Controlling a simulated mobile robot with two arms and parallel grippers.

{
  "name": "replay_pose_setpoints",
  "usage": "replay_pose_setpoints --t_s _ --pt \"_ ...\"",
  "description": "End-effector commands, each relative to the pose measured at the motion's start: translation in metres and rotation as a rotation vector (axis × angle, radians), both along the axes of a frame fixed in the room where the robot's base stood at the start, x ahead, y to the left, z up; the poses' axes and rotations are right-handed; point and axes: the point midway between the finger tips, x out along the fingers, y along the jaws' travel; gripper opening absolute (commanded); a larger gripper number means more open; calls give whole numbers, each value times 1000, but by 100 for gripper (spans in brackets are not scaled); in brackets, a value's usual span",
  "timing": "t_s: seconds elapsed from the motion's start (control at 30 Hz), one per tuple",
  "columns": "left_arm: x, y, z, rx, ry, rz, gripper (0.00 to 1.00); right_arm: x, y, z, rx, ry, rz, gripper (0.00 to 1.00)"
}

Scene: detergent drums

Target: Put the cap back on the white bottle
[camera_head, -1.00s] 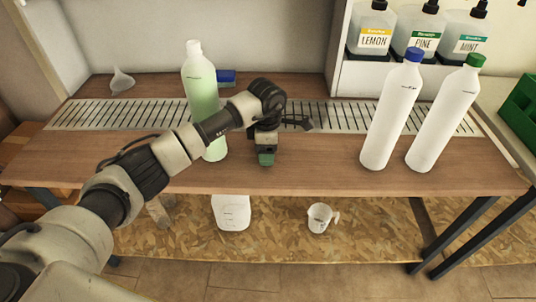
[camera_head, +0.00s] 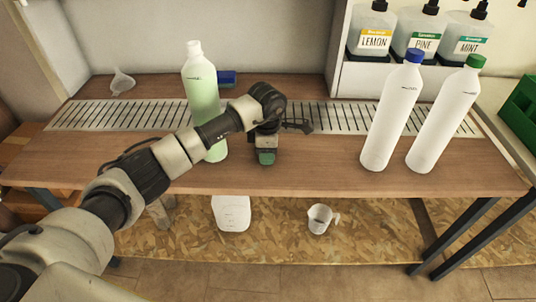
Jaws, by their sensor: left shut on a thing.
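My left gripper (camera_head: 266,150) points down over the front middle of the table and is shut on a small green cap (camera_head: 266,158). I cannot tell whether the cap touches the wood. A bottle with pale green contents (camera_head: 202,92) stands upright to the left, partly behind my left arm; its white neck is bare. Two tall white bottles stand to the right: one with a blue cap (camera_head: 393,115) and one with a green cap (camera_head: 444,117). Both are capped and apart from my gripper. My right gripper is not in view.
A slotted metal strip (camera_head: 333,117) runs along the table. A funnel (camera_head: 122,82) and a blue object (camera_head: 226,77) are at the back. Pump bottles stand on the shelf (camera_head: 341,75). A jug (camera_head: 231,213) and a cup (camera_head: 319,219) sit below. The table between gripper and white bottles is clear.

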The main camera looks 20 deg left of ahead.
Motion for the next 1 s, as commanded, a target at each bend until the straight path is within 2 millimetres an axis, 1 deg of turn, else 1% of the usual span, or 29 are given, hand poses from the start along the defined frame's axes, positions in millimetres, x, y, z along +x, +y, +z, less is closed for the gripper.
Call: replay_pose_setpoints --t_s 0.17,0.27,0.37,0.5,0.57,0.8,1.0 --pt "0 0 2 0 -1 0 13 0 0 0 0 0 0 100" --pt "0 0 8 0 -1 0 13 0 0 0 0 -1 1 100" --pt "1 0 21 0 -4 -1 13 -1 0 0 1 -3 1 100" --pt "-1 -2 46 0 -4 -2 13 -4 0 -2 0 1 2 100" --pt "-12 -13 53 0 -3 -8 13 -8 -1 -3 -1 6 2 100" --pt "-50 -52 84 0 -3 -7 13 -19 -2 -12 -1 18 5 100" --pt "-72 -74 103 -1 -1 -3 13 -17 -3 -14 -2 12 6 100"
